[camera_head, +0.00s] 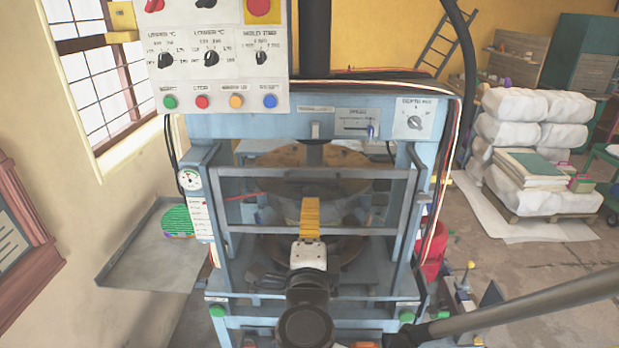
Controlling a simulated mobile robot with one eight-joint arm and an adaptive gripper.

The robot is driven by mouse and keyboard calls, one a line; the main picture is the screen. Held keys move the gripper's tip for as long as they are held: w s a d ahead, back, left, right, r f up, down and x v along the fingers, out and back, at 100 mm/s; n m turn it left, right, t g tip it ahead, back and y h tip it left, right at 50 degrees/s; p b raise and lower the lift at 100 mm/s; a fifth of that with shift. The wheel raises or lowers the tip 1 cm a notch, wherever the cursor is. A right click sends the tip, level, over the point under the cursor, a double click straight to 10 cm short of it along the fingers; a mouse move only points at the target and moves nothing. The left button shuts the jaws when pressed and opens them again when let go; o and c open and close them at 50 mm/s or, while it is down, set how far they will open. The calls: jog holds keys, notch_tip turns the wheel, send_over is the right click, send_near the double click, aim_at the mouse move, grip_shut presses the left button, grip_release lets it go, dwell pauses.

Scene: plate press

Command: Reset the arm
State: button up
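My arm rises from the bottom middle, and its pale gripper (309,244) points at the front of the blue plate press (297,130). The gripper is seen from behind. Its fingers are hidden or too small to tell whether they are open or shut. A yellow-orange striped piece (310,214) stands directly beyond its tip. I cannot tell whether the gripper touches or holds it. The grey guard frame (262,229) crosses the press opening, with round brownish platens (285,158) behind it. My arm hides part of the lower press.
A control panel (225,75) with knobs and coloured buttons hangs at the upper left of the press. A grey side shelf (150,262) holds a round green-striped item (177,221). Wrapped white stacks (535,125) stand at the right. A grey bar (530,303) crosses the lower right.

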jog(key=shift+r, duration=0.1)
notch_tip(320, 180, up, 5)
jog(key=n+t+y+b, duration=0.1)
jog(key=n+y, duration=0.3)
jog(key=n, duration=0.3)
jog(key=s+d+f+n+g+h+b, duration=0.3)
jog(key=s+d+f+n+g, duration=0.8)
jog(key=s+d+f, duration=0.4)
jog(key=d+f+g, duration=0.1)
jog(key=d+f, duration=0.2)
jog(key=f, duration=0.1)
jog(key=shift+s+d+b, duration=0.3)
jog(key=shift+b, duration=0.05)
jog(key=shift+c, duration=0.5)
